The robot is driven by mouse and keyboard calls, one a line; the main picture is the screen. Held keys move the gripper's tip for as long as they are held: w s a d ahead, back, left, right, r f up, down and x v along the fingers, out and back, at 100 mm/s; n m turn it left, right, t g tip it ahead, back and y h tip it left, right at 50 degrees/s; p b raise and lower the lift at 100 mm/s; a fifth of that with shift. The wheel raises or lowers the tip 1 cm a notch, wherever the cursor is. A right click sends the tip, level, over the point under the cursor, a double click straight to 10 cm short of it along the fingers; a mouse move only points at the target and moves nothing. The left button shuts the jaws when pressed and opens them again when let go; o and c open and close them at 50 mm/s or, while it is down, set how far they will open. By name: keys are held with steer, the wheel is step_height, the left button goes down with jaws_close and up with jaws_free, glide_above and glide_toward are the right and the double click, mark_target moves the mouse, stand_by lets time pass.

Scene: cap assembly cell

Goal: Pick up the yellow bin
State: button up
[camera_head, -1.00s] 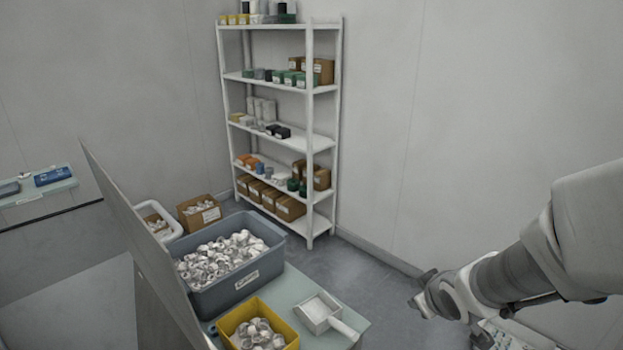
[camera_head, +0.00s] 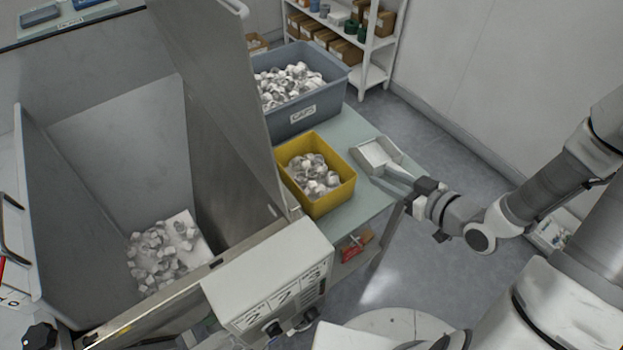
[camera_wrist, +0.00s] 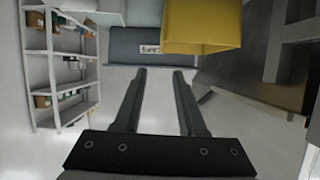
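The yellow bin (camera_head: 329,199) stands on the pale green table (camera_head: 362,206), full of white and grey caps. In the wrist view the yellow bin (camera_wrist: 203,30) shows at the top, beyond and right of the fingers. My gripper (camera_head: 408,190) is to the right of the bin, near the table's right edge and apart from the bin. In the wrist view my gripper (camera_wrist: 158,75) has its two fingers spread, with nothing between them.
A grey tote (camera_head: 317,112) of caps stands behind the bin. A white scoop (camera_head: 377,154) lies right of the bin, close to my gripper. A metal hopper (camera_head: 225,165) with a tall wall and a control box (camera_head: 268,275) stand left and in front. A shelf (camera_head: 370,70) is behind.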

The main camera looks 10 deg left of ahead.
steer(key=shift+w+a+f+b, duration=0.55)
steer(key=shift+a+f+b, duration=0.15)
steer(key=shift+b, duration=1.65)
steer(key=b, duration=0.4)
glide_toward(338, 155)
steer(key=x, duration=0.7)
steer(key=b+x, duration=0.1)
steer(key=x, duration=0.1)
steer(key=shift+f, duration=0.45)
steer(key=shift+w+a+f, duration=0.15)
steer(key=shift+w+a, duration=0.15)
steer(key=shift+a, duration=0.05)
jaws_close()
